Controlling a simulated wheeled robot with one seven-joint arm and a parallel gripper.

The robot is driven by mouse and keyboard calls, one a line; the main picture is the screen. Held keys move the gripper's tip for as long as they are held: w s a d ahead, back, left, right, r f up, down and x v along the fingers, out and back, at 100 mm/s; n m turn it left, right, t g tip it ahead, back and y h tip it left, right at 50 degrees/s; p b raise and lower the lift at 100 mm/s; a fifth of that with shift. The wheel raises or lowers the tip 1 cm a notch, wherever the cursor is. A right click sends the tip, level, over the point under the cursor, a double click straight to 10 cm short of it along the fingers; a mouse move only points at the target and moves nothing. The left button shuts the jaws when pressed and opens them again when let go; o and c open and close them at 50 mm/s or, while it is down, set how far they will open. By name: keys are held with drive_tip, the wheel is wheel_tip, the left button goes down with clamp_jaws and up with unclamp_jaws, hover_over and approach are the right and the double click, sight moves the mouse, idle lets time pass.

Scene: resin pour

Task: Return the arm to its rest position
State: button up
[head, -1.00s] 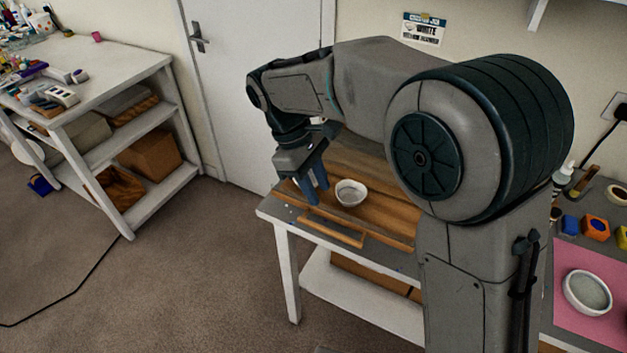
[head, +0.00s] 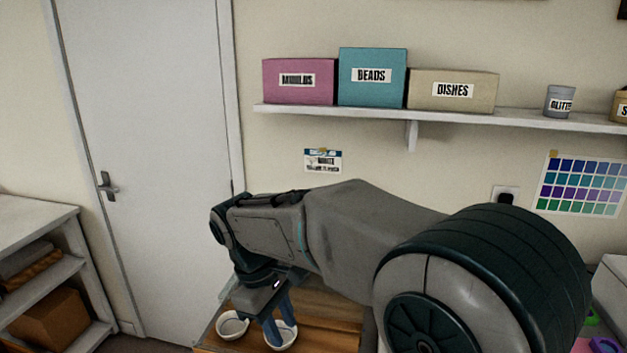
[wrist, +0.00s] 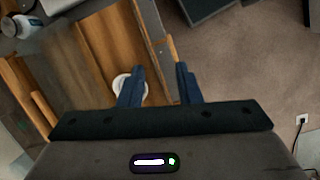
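My gripper (head: 281,338) hangs pointing down over the wooden work surface, at the end of my bent arm. In the wrist view my gripper (wrist: 160,70) has its two blue fingers well apart, with nothing held between them. A white bowl (head: 290,335) is partly hidden behind the fingers in the head view. A second white bowl (head: 231,325) stands to its left. In the wrist view one white bowl (wrist: 124,84) shows partly behind the left finger. I cannot tell how far the fingertips are above the wood.
A shelf (head: 440,116) on the wall above my arm holds boxes labelled BEADS (head: 372,77) and DISHES (head: 453,90). A white door (head: 150,150) is at the left, beside a shelving unit (head: 35,225). Brown carpet (wrist: 245,60) shows beyond the table in the wrist view.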

drive_tip(key=s+d+m+t+y, duration=0.1)
drive_tip(key=s+d+m, duration=0.2)
drive_tip(key=d, duration=0.4)
drive_tip(key=s+d+m+t+y, duration=0.1)
drive_tip(key=s+d+m, duration=0.3)
drive_tip(key=d, duration=0.3)
drive_tip(key=s+d+f+m+t+y, duration=0.1)
drive_tip(key=s+d+m+t, duration=0.1)
drive_tip(key=s+d+m, duration=0.2)
drive_tip(key=d+m, duration=0.1)
drive_tip(key=d, duration=0.2)
drive_tip(key=shift+d+m, duration=0.3)
drive_tip(key=shift+d, duration=0.05)
drive_tip(key=shift+f, duration=0.1)
